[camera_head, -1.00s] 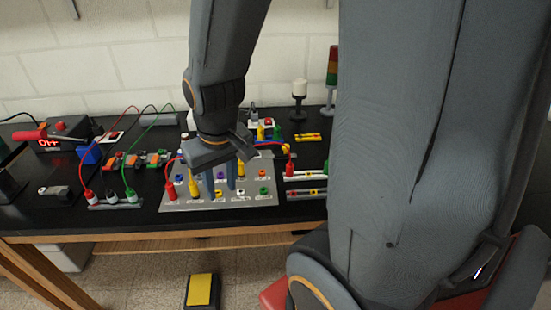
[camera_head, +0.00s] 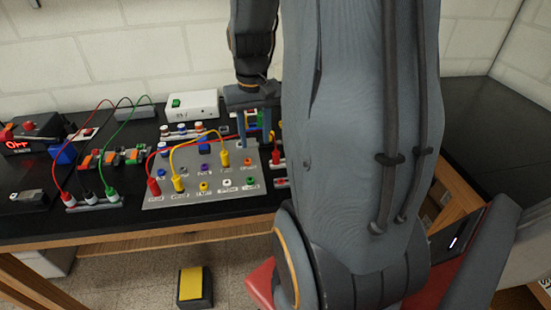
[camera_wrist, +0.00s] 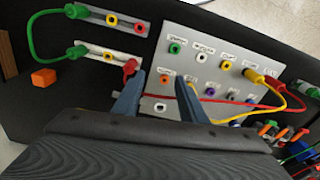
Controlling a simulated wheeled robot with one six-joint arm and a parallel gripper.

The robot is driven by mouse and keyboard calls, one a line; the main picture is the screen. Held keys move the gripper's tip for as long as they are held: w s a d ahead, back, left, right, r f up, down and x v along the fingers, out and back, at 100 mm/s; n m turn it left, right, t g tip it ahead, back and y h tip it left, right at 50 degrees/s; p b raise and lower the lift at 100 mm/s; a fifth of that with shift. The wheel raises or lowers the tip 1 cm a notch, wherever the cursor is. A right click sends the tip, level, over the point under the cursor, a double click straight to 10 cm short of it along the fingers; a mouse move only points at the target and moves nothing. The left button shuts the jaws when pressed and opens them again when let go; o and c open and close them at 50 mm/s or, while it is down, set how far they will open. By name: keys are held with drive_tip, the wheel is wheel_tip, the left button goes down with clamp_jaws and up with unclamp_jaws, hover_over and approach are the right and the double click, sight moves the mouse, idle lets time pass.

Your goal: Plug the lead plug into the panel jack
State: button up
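The grey jack panel (camera_head: 212,195) lies on the black bench with rows of coloured jacks. A red plug (camera_head: 153,187) stands in its front left corner. Two yellow plugs, at the front (camera_head: 178,183) and the back (camera_head: 224,157), are joined by an arched yellow lead. Another red plug (camera_head: 277,155) sits in a strip right of the panel; it shows in the wrist view (camera_wrist: 130,67) with a red lead running across the panel. My gripper (camera_head: 254,130) is over the panel's back right side; its fingers are apart and empty in the wrist view (camera_wrist: 160,76).
Two jack strips (camera_wrist: 112,20) lie beside the panel, linked by a green lead (camera_wrist: 38,30). A white box (camera_head: 192,104) stands behind the panel. Leads arch from a holder (camera_head: 91,203) at the left. A yellow-topped pedal (camera_head: 194,287) is on the floor.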

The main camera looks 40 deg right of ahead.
drive_tip(key=m, duration=0.2)
hover_over(276, 152)
drive_tip(key=shift+f+g, duration=0.2)
drive_tip(key=shift+g, duration=0.1)
drive_tip(key=shift+f, duration=0.15)
drive_tip(key=shift+n, duration=0.3)
wheel_tip(276, 152, down, 9)
drive_tip(key=b, duration=0.6)
drive_tip(key=shift+r+p, duration=0.2)
drive_tip(key=shift+p, duration=0.3)
idle(0.6)
clamp_jaws()
idle(0.3)
